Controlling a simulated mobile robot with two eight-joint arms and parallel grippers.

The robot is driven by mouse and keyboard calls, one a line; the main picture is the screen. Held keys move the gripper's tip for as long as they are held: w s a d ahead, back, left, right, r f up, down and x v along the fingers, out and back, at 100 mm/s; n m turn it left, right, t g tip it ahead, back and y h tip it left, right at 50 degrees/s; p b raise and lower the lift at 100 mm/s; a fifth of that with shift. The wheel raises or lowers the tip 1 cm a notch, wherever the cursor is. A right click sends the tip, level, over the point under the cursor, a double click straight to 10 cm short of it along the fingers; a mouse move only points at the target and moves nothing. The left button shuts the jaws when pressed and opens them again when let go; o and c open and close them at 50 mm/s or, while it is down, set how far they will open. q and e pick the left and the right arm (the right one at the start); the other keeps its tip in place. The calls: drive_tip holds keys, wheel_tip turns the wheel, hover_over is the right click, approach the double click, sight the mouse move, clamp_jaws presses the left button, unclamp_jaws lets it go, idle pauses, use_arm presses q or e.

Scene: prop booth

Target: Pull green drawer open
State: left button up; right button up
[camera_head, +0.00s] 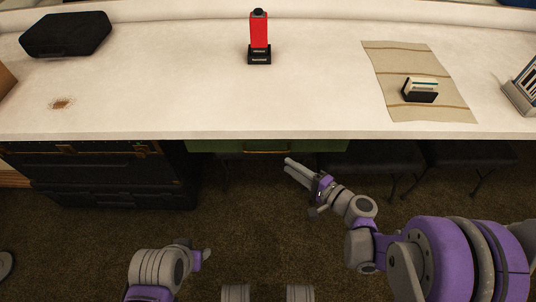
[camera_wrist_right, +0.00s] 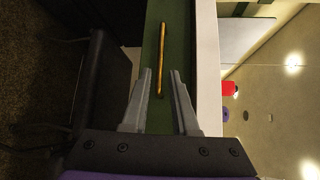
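The green drawer (camera_head: 218,146) sits under the front edge of the white table, and its front looks closed. Its brass handle (camera_head: 267,152) is a thin bar along the front. The right wrist view shows the green front (camera_wrist_right: 178,50) with the handle (camera_wrist_right: 162,58) ahead of the fingers. My right gripper (camera_head: 288,168) is below and in front of the handle, apart from it.
The white table (camera_head: 180,90) holds a red and black object (camera_head: 259,40), a black case (camera_head: 66,34) and a cloth (camera_head: 395,70) with a card holder (camera_head: 420,90). A dark chest (camera_head: 110,175) stands left of the drawer. Black stools (camera_head: 470,153) stand right. Carpet in front is open.

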sight(270, 152)
drive_tip(key=b+x, duration=0.1)
drive_tip(key=x, duration=0.9)
drive_tip(key=shift+r, duration=0.1)
clamp_jaws()
idle(1.1)
